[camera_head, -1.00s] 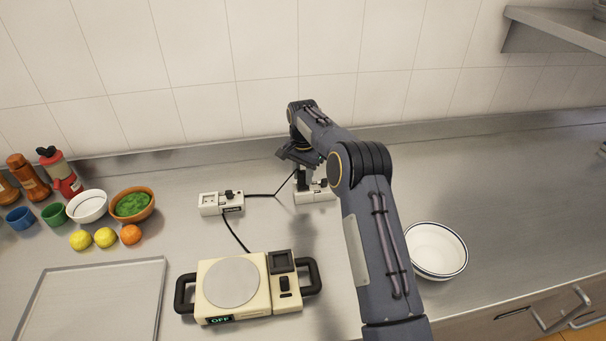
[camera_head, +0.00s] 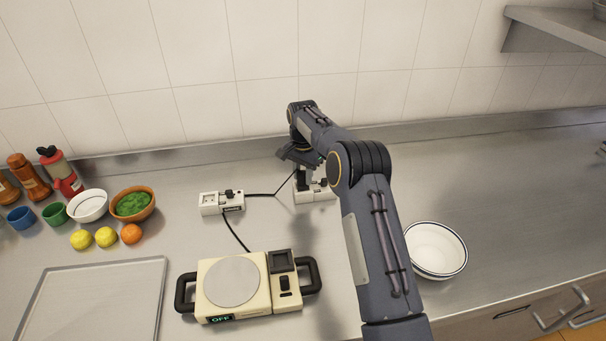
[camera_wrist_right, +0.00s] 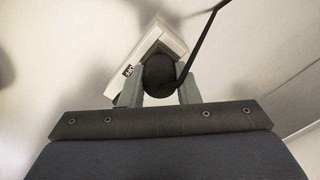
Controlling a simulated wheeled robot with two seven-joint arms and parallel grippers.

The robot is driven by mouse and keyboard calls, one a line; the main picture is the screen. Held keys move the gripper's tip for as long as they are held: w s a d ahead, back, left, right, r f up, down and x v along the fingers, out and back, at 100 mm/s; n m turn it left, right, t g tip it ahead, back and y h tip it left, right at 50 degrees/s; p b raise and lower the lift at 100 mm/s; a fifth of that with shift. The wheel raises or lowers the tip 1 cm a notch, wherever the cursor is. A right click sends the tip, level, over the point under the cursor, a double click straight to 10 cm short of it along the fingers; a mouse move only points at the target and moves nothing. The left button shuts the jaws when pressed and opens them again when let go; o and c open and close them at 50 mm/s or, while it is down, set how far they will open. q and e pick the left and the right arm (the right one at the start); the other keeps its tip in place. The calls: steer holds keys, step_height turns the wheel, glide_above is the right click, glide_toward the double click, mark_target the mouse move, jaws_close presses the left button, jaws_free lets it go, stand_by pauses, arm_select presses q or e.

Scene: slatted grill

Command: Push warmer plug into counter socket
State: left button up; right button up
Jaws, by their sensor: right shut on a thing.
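The plate warmer (camera_head: 240,287) is a cream unit with a round grey plate, black side handles and a display reading OFF. My right gripper (camera_head: 302,180) points down at a white counter socket box (camera_head: 318,195), which also shows in the right wrist view (camera_wrist_right: 165,41). There, my right gripper's fingers (camera_wrist_right: 160,88) are shut around a black plug (camera_wrist_right: 158,72) with a black cable (camera_wrist_right: 197,45). The plug is at the box; whether its prongs are inside is hidden. My left gripper is not in view.
A second white socket box (camera_head: 210,205) with a black plug stands left of the gripper, with cables beside it. A tray (camera_head: 95,300), bowls, cups, fruit and bottles fill the left. White bowls (camera_head: 437,245) stand right of my arm. The back right counter is clear.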

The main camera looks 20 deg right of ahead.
steer(key=shift+f, duration=0.25)
steer(key=o, duration=1)
step_height(320, 180, up, 7)
steer(key=shift+f+b, duration=0.2)
steer(key=shift+b, duration=0.35)
steer(key=shift+r, duration=0.6)
